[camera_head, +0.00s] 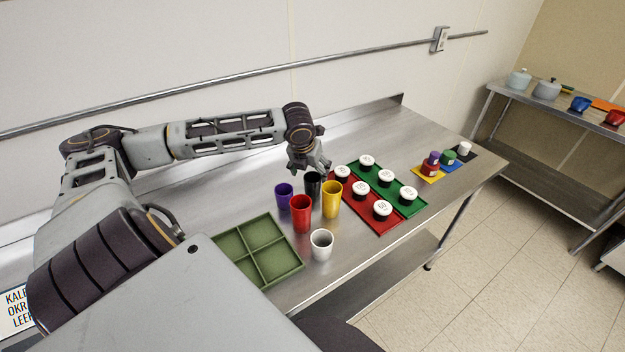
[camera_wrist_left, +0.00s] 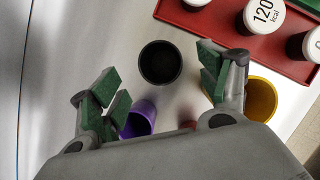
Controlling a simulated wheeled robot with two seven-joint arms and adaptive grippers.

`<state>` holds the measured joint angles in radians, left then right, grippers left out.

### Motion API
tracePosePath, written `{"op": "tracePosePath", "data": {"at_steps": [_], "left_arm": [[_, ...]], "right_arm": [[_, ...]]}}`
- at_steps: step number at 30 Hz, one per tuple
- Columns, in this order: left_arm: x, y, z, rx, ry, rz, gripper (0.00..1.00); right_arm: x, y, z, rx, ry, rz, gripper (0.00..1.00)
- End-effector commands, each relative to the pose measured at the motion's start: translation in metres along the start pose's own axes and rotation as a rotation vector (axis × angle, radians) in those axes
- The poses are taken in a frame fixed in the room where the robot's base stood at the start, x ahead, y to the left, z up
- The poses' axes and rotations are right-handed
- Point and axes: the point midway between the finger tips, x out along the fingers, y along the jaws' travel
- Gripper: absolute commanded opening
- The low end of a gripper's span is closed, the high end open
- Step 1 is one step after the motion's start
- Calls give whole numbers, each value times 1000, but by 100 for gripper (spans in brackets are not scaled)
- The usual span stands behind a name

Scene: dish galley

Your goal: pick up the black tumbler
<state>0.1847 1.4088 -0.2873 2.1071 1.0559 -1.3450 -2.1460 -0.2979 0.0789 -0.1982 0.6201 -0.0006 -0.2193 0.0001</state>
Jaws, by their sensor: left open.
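The black tumbler (camera_head: 313,184) stands upright on the steel table, among other tumblers. In the left wrist view its round dark mouth (camera_wrist_left: 160,62) shows just beyond and between the fingertips. My left gripper (camera_head: 312,165) is open and empty, above and slightly behind the tumbler in the head view. In the left wrist view its green-padded fingers (camera_wrist_left: 158,82) are spread wide, one on each side of the tumbler, with no visible contact. The tumbler's lower part is partly hidden by the neighbouring tumblers in the head view. My right gripper is not in view.
Close by stand a purple tumbler (camera_head: 284,196), a red one (camera_head: 301,214), a yellow one (camera_head: 332,199) and a white cup (camera_head: 321,245). A green divided tray (camera_head: 223,245) lies left. Red (camera_head: 352,205) and green (camera_head: 388,178) trays with white-lidded jars lie right.

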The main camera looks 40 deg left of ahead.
Motion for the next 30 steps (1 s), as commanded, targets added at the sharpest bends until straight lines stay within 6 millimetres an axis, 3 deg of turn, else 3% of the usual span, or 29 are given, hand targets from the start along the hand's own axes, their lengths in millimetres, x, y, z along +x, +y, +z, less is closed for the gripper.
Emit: {"op": "tracePosePath", "data": {"at_steps": [8, 18, 30], "left_arm": [[19, 0, 0, -2, 1, -2, 77], [49, 0, 0, -1, 0, -1, 77], [53, 0, 0, 1, 0, 0, 77]], "right_arm": [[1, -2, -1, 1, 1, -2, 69], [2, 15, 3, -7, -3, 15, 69], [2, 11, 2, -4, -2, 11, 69]]}}
